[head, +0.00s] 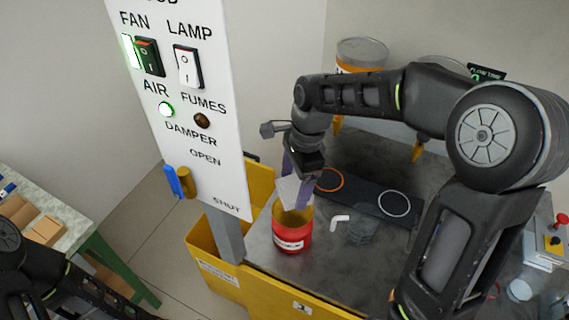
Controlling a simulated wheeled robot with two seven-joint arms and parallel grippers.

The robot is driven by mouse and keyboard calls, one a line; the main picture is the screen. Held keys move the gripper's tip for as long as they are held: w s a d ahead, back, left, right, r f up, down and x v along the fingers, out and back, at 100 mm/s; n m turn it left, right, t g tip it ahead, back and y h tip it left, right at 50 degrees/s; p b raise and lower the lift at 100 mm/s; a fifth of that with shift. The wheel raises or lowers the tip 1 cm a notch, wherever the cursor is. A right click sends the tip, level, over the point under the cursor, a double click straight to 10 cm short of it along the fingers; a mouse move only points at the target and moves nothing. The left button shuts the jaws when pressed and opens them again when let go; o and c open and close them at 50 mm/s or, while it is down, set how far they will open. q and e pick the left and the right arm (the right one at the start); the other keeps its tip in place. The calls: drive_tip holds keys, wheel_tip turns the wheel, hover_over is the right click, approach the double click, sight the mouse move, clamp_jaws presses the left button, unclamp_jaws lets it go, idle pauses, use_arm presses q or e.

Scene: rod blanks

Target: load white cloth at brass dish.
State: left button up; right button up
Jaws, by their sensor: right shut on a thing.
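My right gripper (297,182) points down over a red can (292,238) with a pale label and a yellowish inside. Its jaws are shut on a white, flat piece that looks like the white cloth (288,191). The cloth hangs at the can's mouth; whether it touches the rim I cannot tell. I cannot make out a brass dish for certain. My left arm shows at the lower left, but its gripper is out of view.
A white panel (180,130) with FAN and LAMP switches, a lit green AIR light and a damper lever stands at left. A dark plate with orange and white rings, a white bent piece (340,222) and a yellow bin (213,262) are near the can.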

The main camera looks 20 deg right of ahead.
sight(293, 211)
drive_tip(key=shift+s+r, duration=0.1)
drive_tip(key=shift+s, duration=0.2)
drive_tip(key=shift+w+f, duration=0.15)
drive_tip(key=shift+f, duration=0.1)
wheel_tip(293, 211, down, 4)
drive_tip(key=b, duration=0.3)
drive_tip(key=shift+b, duration=0.35)
drive_tip(key=shift+f+b, duration=0.7)
drive_tip(key=shift+f, duration=0.1)
drive_tip(key=shift+f+b, duration=0.7)
drive_tip(key=shift+f, duration=0.4)
idle(0.5)
drive_tip(key=shift+f, duration=0.1)
idle(2.5)
drive_tip(key=shift+r+p, duration=0.35)
drive_tip(key=shift+p, duration=0.2)
wheel_tip(293, 211, up, 6)
drive_tip(key=p, duration=0.5)
drive_tip(key=shift+r, duration=0.2)
